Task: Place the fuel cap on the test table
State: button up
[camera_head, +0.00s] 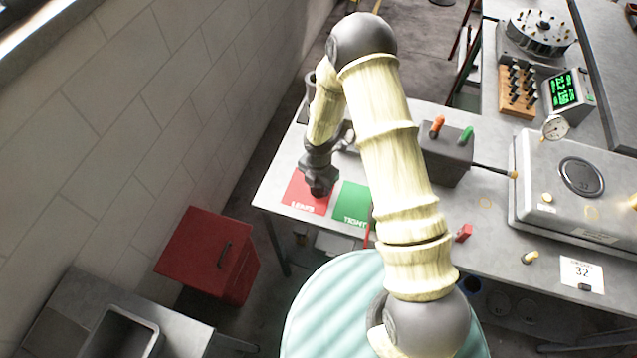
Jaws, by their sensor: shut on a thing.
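My gripper (318,172) is at the left end of the grey test table (275,178), pointing down over the red mat marked LEAKS (303,196). It is shut on a small dark thing, probably the fuel cap (320,189), which is hard to tell apart from the dark gripper. I cannot tell whether the cap touches the mat or hangs just above it. The green mat marked TIGHT (351,204) lies just to the right and is partly hidden behind my arm.
A grey box with an orange and a green knob (446,160) stands right of my arm. A large metal case (575,185), a gauge (555,127) and a card marked 32 (582,273) are farther right. A red cabinet (208,250) stands left, by the wall.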

jog(key=shift+f, duration=0.2)
jog(key=o, duration=1.1)
jog(key=shift+r, duration=0.2)
notch_tip(320, 180, up, 12)
jog(key=shift+b, duration=1)
